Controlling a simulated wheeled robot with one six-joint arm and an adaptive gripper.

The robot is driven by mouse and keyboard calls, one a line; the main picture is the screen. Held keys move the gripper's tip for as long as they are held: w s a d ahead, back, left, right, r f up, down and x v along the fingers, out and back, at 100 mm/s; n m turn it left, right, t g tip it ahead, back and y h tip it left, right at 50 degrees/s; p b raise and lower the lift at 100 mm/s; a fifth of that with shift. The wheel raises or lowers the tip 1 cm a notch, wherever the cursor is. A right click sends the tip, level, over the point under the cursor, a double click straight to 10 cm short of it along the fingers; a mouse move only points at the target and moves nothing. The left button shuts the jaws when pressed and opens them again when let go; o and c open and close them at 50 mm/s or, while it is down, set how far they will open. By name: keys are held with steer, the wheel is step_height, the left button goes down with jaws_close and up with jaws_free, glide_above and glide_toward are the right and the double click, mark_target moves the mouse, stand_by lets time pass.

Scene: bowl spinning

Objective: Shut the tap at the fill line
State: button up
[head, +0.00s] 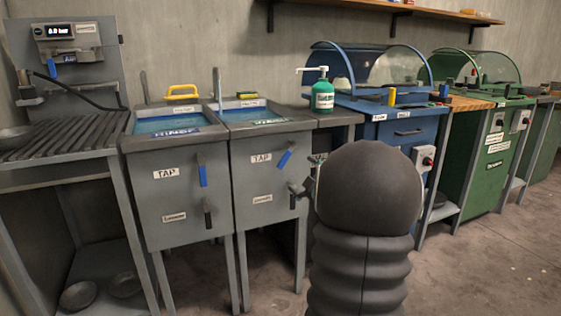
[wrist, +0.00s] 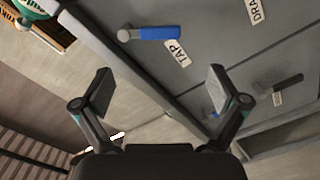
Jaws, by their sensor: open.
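Two grey sink cabinets stand side by side in the head view, each with blue water on top. The left sink (head: 165,124) has a sign that seems to read RINSE, the right sink (head: 250,113) one like WASH. The left blue tap lever (head: 202,171) hangs nearly upright. The right blue tap lever (head: 286,155) is tilted. In the wrist view a blue lever (wrist: 155,33) lies beside a TAP label, ahead of my gripper. My gripper (wrist: 160,92) is open and empty, apart from the lever. In the head view my arm partly hides it. No fill line is readable.
Black drain levers (head: 207,212) sit below the taps. A green soap bottle (head: 322,95) stands right of the sinks. A blue hooded station (head: 400,120) and green ones follow to the right. A ribbed draining rack (head: 70,140) is at left. The floor in front is clear.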

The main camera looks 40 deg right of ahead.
mark_target(285, 161)
steer(key=p+x, duration=0.1)
steer(key=x, duration=1.2)
steer(key=shift+w+d, duration=0.1)
steer(key=c, duration=1.7)
steer(key=shift+f, duration=0.1)
